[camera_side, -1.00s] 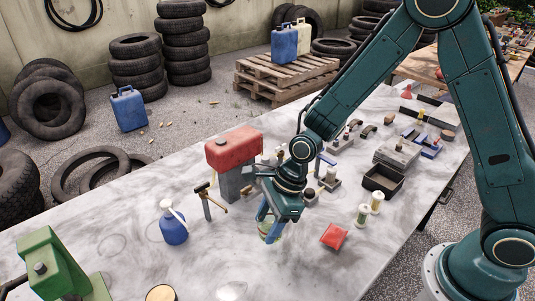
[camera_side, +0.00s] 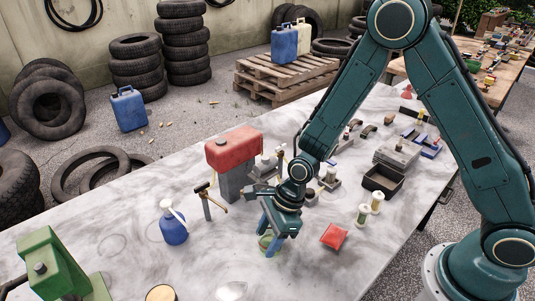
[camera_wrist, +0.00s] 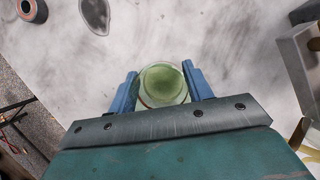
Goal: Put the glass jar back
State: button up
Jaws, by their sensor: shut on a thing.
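The glass jar (camera_side: 267,243) is a small round clear jar, greenish inside. It is low at the tabletop in the side view; I cannot tell whether it touches the table. My gripper (camera_side: 272,240) points down over it, its blue fingers shut on the jar. In the wrist view the jar (camera_wrist: 163,84) is seen from above between the two blue fingers of my gripper (camera_wrist: 162,90). The fingers hide part of the jar in the side view.
A blue bottle (camera_side: 173,224) and a small hammer on a stand (camera_side: 207,201) are to the left. A red-topped grey block (camera_side: 233,150) stands behind. The table's front middle (camera_side: 305,275) is mostly clear.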

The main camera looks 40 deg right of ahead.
jog(key=shift+f, duration=0.1)
jog(key=o, duration=1.1)
jog(key=shift+c, duration=0.2)
jog(key=v, duration=1.2)
jog(key=shift+d, duration=0.1)
